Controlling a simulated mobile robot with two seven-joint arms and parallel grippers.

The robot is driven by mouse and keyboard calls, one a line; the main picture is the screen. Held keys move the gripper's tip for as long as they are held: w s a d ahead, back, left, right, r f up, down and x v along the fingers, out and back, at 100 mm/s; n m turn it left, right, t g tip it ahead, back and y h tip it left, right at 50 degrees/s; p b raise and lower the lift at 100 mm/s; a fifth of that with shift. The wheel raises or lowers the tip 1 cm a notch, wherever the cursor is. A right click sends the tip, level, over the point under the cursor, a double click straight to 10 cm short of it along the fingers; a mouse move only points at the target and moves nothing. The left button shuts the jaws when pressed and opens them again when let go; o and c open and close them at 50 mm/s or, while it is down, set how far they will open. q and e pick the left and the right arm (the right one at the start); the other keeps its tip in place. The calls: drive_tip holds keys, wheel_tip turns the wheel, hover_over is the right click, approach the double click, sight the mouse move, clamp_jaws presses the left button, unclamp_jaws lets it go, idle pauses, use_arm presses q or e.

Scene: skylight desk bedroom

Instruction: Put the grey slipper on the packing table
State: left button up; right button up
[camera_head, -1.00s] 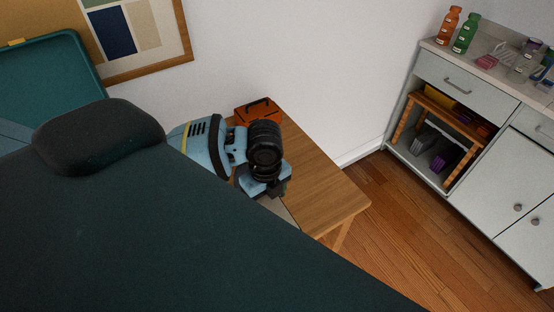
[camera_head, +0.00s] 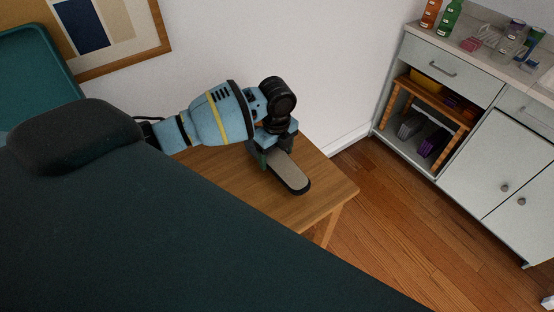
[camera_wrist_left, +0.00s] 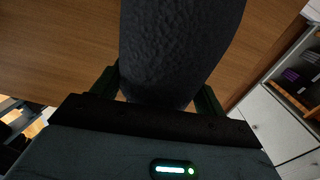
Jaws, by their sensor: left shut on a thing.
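The grey slipper (camera_head: 292,173) is in my left gripper (camera_head: 268,152), above the wooden table (camera_head: 325,188). Its pale insole and dark rim point toward the table's front right corner. In the left wrist view the slipper's dark, rough surface (camera_wrist_left: 180,45) fills the upper middle, between the two fingers of the gripper (camera_wrist_left: 158,92). The fingers are shut on one end of it. I cannot tell whether the slipper touches the tabletop. My right gripper is not in view.
Bare tabletop shows in front of and right of the slipper. A white cabinet (camera_head: 455,65) stands at the right, with bottles (camera_head: 449,19) on top and a small wooden rack (camera_head: 431,104) on its open shelf. Wooden floor lies clear between. A framed picture (camera_head: 105,30) hangs on the wall.

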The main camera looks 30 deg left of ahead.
sight(277, 161)
use_arm(q)
drive_tip(key=shift+w+f, duration=0.15)
drive_tip(key=shift+f, duration=0.75)
drive_tip(key=shift+w+f, duration=0.1)
drive_tip(key=shift+f, duration=0.8)
drive_tip(key=shift+f, duration=0.1)
drive_tip(key=o, duration=1)
drive_tip(key=shift+o, duration=0.2)
wheel_tip(277, 161, up, 12)
drive_tip(key=shift+r+p, duration=0.1)
drive_tip(key=shift+p, duration=0.3)
